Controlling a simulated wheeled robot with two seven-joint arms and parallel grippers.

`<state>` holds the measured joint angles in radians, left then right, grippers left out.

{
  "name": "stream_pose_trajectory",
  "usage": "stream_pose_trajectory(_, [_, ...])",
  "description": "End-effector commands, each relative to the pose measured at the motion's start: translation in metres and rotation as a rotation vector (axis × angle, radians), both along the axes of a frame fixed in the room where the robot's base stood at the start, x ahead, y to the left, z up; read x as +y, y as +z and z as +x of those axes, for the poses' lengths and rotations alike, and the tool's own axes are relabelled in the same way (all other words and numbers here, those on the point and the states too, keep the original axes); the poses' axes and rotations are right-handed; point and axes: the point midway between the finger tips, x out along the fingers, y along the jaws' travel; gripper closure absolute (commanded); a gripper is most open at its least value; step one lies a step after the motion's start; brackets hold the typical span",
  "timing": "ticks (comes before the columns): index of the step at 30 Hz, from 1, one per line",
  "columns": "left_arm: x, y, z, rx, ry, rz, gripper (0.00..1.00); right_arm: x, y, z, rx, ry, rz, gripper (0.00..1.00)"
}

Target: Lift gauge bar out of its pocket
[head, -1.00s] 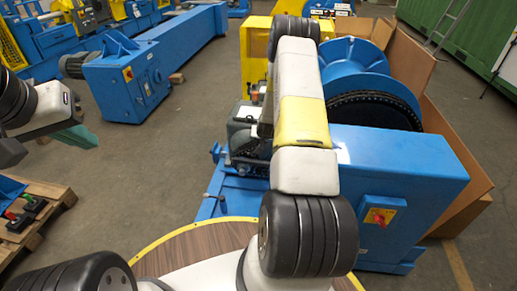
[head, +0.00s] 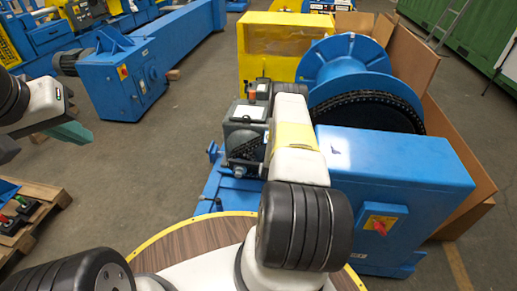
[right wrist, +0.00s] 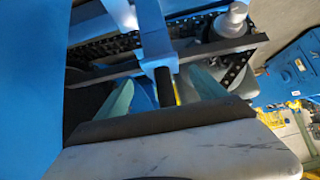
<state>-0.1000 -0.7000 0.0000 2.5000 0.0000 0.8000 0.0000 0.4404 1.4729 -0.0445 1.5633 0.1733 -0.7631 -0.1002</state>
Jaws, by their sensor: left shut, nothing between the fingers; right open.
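A long, thin dark grey bar, which looks like the gauge bar (right wrist: 220,47), runs across the right wrist view, just past my fingertips. A light blue upright piece (right wrist: 158,48) crosses its middle, and a short black cylinder (right wrist: 166,86) shows below that. My right gripper (right wrist: 160,82) is open, its teal fingers either side of the cylinder and not visibly touching it. I cannot tell how the bar sits in its pocket. In the head view my own right arm hides this gripper and the bar. My left gripper (head: 68,132) is shut and empty at the far left.
A black chain (right wrist: 88,50) lies close behind the bar. In the head view, a grey chain-drive unit (head: 246,125) stands left of my right arm. A blue cabinet (head: 395,175) and blue reel (head: 345,65) stand right. Open floor lies left.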

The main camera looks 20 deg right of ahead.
Motion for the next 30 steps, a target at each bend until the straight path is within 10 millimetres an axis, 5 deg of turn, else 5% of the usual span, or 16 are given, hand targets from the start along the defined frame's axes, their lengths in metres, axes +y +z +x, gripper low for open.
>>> stream_pose_trajectory(15, [0.0, 0.0, 0.0, 0.0, 0.0, 0.0, 1.0, -0.015, -0.039, 0.035, -0.001, 0.0, 0.001, 0.2])
stream_pose_trajectory(24, [0.0, 0.0, 0.0, 0.0, 0.0, 0.0, 1.0, -0.017, -0.042, 0.037, 0.0, 0.001, 0.001, 0.2])
stream_pose_trajectory(30, [0.0, 0.0, 0.0, 0.0, 0.0, 0.0, 1.0, -0.017, -0.042, 0.037, 0.0, 0.001, 0.001, 0.55])
